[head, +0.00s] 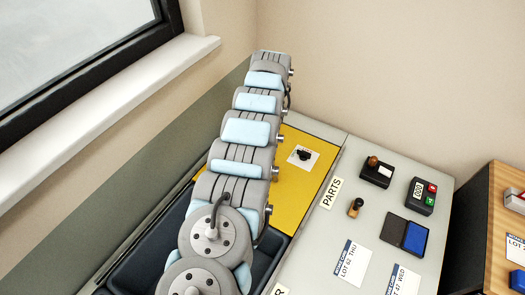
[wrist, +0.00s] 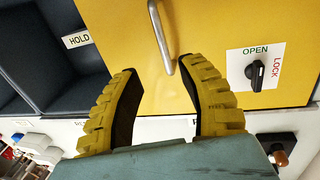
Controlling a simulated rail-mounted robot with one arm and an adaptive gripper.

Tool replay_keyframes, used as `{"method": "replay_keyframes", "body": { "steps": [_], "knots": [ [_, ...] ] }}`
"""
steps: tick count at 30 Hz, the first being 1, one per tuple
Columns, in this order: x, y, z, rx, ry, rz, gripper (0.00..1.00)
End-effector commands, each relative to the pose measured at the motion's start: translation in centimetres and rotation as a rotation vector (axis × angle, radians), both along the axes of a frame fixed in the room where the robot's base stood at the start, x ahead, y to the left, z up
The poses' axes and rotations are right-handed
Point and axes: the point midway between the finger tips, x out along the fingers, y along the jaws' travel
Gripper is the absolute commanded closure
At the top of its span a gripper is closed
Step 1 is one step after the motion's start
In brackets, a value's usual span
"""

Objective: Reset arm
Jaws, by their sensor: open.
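My arm (head: 246,132) stretches away from the camera over the bench in the head view, and it hides my gripper there. In the wrist view my gripper (wrist: 160,70) is open, its two ridged yellow fingers apart with nothing held. A yellow panel (wrist: 215,25) lies beyond the fingers. Its grey bar handle (wrist: 160,38) shows in the gap between the fingertips. I cannot tell whether they touch it. A black knob (wrist: 256,73) on a white OPEN/LOCK plate sits right of the fingers, its long side roughly in line with OPEN.
Dark compartments (wrist: 45,75) with a HOLD label (wrist: 77,40) lie left of the panel. The grey bench (head: 325,235) carries a stamp (head: 355,207), an ink pad (head: 405,234), a button box (head: 422,196) and LOT cards (head: 350,262). A window sill (head: 110,115) runs along the left.

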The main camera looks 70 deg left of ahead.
Motion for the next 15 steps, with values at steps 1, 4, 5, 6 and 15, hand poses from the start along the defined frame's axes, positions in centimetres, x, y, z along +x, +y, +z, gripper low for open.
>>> {"method": "replay_keyframes", "body": {
  "steps": [1,4,5,6,15],
  "knots": [
    [0.03,0.07,0.45,0.001,-0.001,0.001,0.59],
    [0.14,0.13,1.03,0.002,-0.002,0.001,0.59],
    [0.16,0.15,1.14,0.002,-0.002,0.001,0.59],
    [0.17,0.15,1.23,0.002,-0.002,0.001,0.59],
    [0.14,0.1,1.22,0.001,-0.001,0.001,0.59]
  ]
}}
